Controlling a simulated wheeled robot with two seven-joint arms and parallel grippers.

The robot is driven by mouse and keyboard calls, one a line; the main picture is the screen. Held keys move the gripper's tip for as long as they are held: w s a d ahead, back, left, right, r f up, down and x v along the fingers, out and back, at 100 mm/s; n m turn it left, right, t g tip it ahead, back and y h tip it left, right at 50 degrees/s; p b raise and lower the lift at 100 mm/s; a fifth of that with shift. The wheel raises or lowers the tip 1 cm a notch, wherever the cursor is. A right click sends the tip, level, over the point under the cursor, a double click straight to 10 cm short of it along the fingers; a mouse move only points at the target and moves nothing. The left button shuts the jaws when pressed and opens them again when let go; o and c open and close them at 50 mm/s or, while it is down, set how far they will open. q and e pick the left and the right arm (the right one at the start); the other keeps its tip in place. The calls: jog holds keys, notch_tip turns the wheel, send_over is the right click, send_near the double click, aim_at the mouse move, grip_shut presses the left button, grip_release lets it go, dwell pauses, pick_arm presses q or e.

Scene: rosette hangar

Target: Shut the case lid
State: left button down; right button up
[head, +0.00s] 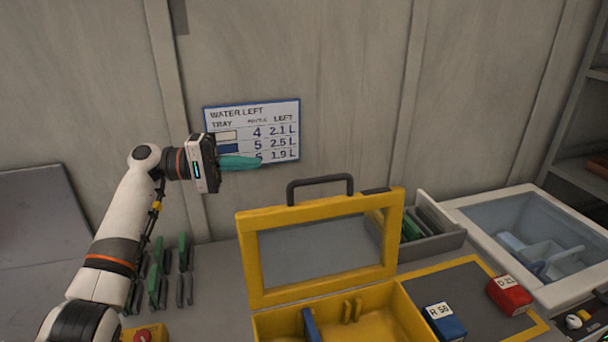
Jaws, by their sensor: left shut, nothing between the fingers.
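The yellow case (370,322) stands open on the bench at the bottom middle. Its lid (318,292) is a yellow frame with a clear pane and stands nearly upright. A dark handle (320,182) sits on the lid's top edge. Inside the case are a blue divider and yellow posts; its lower part is cut off by the frame. My left gripper (258,163) is shut and empty, with teal fingers. It is up and left of the lid, in front of the wall sign, apart from the case. My right gripper is not in view.
A wall sign (285,112) hangs behind my left gripper. Right of the case are a yellow-edged dark mat (470,285), a blue block (442,322), a red block (509,295) and a clear-lidded white bin (590,285). A grey tray (440,243) stands behind. Green clips (157,280) are at left.

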pick_arm(q)
jog(key=s+d+p, duration=0.2)
jog(key=d+p, duration=0.4)
jog(key=d, duration=0.5)
jog(key=shift+s+f, duration=0.2)
jog(key=shift+f, duration=0.2)
jog(key=shift+d, duration=0.1)
